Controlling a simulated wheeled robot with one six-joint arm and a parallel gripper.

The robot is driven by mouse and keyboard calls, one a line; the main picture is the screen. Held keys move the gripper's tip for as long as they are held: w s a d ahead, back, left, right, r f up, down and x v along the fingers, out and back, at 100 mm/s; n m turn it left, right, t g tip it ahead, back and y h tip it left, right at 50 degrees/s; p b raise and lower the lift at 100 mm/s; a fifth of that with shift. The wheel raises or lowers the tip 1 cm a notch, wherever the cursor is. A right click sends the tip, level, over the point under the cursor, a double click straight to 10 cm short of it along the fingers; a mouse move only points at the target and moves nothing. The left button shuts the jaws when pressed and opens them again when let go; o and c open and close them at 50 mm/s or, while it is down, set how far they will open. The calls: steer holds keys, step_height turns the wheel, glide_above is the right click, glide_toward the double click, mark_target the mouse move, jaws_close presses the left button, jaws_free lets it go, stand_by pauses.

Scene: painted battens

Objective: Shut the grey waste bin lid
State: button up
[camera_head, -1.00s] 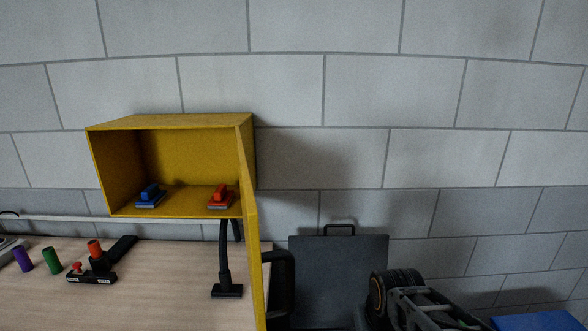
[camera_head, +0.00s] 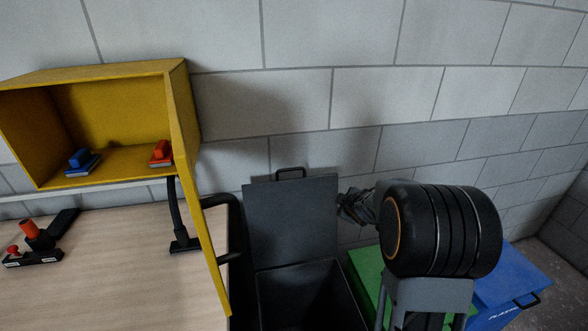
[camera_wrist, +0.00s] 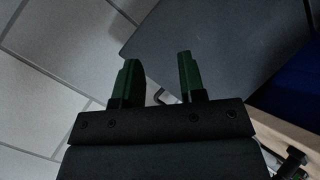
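The grey waste bin (camera_head: 262,298) stands below the wall with its top open and its dark inside showing. Its lid (camera_head: 290,222) is raised, standing nearly upright near the wall, with a black handle (camera_head: 290,172) on its top edge. My gripper (camera_head: 357,207) is just right of the lid's right edge in the head view, partly blocked by my arm. In the wrist view, the two green fingers of my gripper (camera_wrist: 157,78) are apart. A dark grey panel (camera_wrist: 220,38), seemingly the lid, lies beyond them. I cannot tell whether they touch it.
A yellow wall cabinet (camera_head: 120,85) has its door (camera_head: 195,200) swung open left of the lid. A wooden worktop (camera_head: 120,270) lies beneath it. A green bin (camera_head: 366,270) and a blue bin (camera_head: 515,278) stand to the right. The block wall is close behind.

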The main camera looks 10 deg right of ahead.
steer(key=w+a+r+n+t+y, duration=0.2)
steer(key=w+a+n+t+y, duration=0.1)
steer(key=w+n, duration=0.2)
steer(key=n+t+y, duration=0.1)
steer(key=n+y, duration=0.4)
steer(key=n, duration=0.2)
glide_toward(294, 169)
steer(key=p+x, duration=0.1)
steer(key=x, duration=0.4)
steer(key=p+x, duration=0.1)
steer(key=x, duration=0.4)
steer(key=shift+w+d+f+p, duration=0.15)
steer(key=shift+w+f+p, duration=0.1)
steer(key=shift+p, duration=0.1)
steer(key=shift+r, duration=0.1)
jaws_close()
